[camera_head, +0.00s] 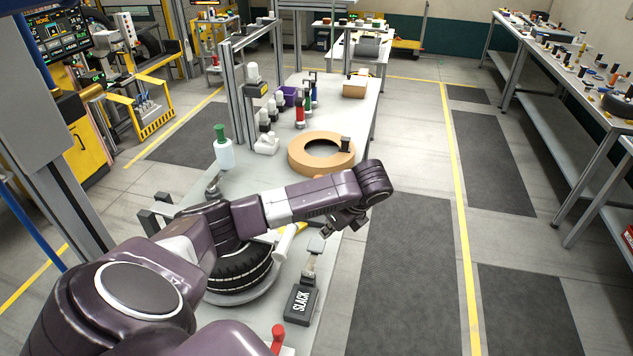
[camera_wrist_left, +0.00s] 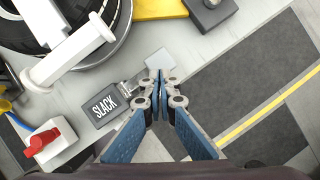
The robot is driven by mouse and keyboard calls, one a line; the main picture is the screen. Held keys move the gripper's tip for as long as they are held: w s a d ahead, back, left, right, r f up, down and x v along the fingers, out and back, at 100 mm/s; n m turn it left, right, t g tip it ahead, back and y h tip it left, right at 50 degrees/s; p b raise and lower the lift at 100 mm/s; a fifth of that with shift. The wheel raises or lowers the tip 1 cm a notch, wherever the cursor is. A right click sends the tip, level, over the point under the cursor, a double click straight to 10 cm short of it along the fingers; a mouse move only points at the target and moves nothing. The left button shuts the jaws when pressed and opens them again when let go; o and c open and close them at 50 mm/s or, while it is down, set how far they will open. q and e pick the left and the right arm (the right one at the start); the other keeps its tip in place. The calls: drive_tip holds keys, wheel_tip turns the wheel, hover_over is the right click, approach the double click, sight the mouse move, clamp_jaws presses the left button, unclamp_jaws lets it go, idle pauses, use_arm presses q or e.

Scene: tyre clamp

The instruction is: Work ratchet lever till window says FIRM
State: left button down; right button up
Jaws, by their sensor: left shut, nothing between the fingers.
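The window (camera_head: 300,303), a dark box lettered SLACK, sits at the table's near right edge and also shows in the left wrist view (camera_wrist_left: 105,106). The ratchet lever (camera_head: 316,245), metal with a flat grey end plate, rises from beside it; its plate (camera_wrist_left: 160,59) shows just beyond my fingertips in the left wrist view. My left gripper (camera_head: 333,230) is shut and empty, close to the lever's plate; its fingertips (camera_wrist_left: 158,78) overlap part of the lever there. I cannot tell whether they touch. The black tyre (camera_head: 240,272) lies in the clamp, partly hidden by my arm. My right gripper is out of view.
A red-knobbed part (camera_wrist_left: 42,140) stands near the SLACK box. A tan ring (camera_head: 300,165), a white bottle with a green cap (camera_head: 223,150) and several small bottles stand farther along the table. The floor right of the table is clear.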

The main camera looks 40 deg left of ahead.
sight(316, 244)
use_arm(q)
drive_tip(key=x, duration=0.5)
drive_tip(key=shift+a+f, duration=0.15)
drive_tip(key=shift+f, duration=0.2)
drive_tip(key=shift+a+f, duration=0.15)
drive_tip(key=shift+f, duration=0.35)
